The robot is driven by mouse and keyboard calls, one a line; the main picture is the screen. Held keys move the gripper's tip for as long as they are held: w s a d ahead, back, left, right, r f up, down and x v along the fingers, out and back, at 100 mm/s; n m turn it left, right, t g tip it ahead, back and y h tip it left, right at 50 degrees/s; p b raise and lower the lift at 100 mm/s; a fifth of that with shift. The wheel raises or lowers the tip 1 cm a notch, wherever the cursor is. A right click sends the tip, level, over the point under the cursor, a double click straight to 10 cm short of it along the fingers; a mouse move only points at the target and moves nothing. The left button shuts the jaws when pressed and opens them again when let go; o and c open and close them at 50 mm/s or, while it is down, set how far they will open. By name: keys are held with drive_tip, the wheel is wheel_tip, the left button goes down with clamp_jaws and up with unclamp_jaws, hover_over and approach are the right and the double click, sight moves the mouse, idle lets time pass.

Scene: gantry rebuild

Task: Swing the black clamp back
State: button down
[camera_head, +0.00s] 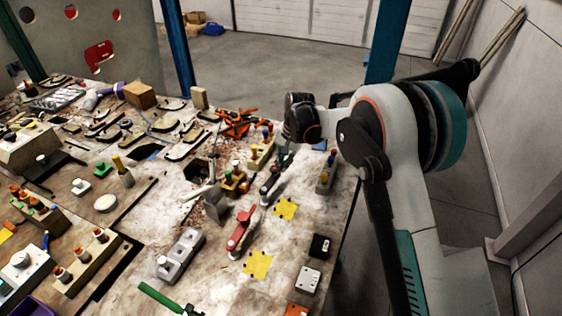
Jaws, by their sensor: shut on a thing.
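The black clamp (269,186) is on the worktable (215,265), below and slightly left of my wrist. It looks like a dark, narrow lever on a base, and its upper end reaches up to my gripper (284,156). My gripper points down at the end of the arm and appears shut on the clamp's upper end. The fingertips are small and partly hidden under the wrist, so the exact grip is unclear.
A red clamp (240,230) stands just in front, near yellow pads (257,265). Orange clamps (237,122) lie behind. A grey switch box (180,256) is front left. The table's right edge is near.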

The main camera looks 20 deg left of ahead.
drive_tip(key=shift+s+d+m, duration=0.15)
drive_tip(key=shift+d+m, duration=0.25)
drive_tip(key=shift+d, duration=0.05)
drive_tip(key=s+d+m, duration=0.1)
drive_tip(key=d+m, duration=0.1)
drive_tip(key=s+d+m+b, duration=0.1)
drive_tip(key=m, duration=0.1)
drive_tip(key=s+d+m+t, duration=0.1)
drive_tip(key=d+m, duration=0.1)
drive_tip(key=shift+s+d+h, duration=0.3)
drive_tip(key=shift+s+d, duration=0.05)
drive_tip(key=s+d+m, duration=0.1)
drive_tip(key=s+m, duration=0.1)
drive_tip(key=s+d+m+b, duration=0.1)
drive_tip(key=s+m, duration=0.1)
drive_tip(key=s+d+m+h, duration=0.1)
drive_tip(key=s+m, duration=0.2)
drive_tip(key=shift+t+b, duration=0.4)
drive_tip(key=shift+s+m+h, duration=0.4)
drive_tip(key=shift+s+m, duration=1.1)
drive_tip(key=c, duration=1.7)
unclamp_jaws()
drive_tip(key=shift+s, duration=0.1)
drive_tip(key=shift+o, duration=0.2)
drive_tip(key=shift+r, duration=0.1)
wheel_tip(320, 180, up, 12)
drive_tip(key=s, duration=0.2)
drive_tip(key=shift+s+f, duration=0.15)
drive_tip(key=shift+f, duration=0.05)
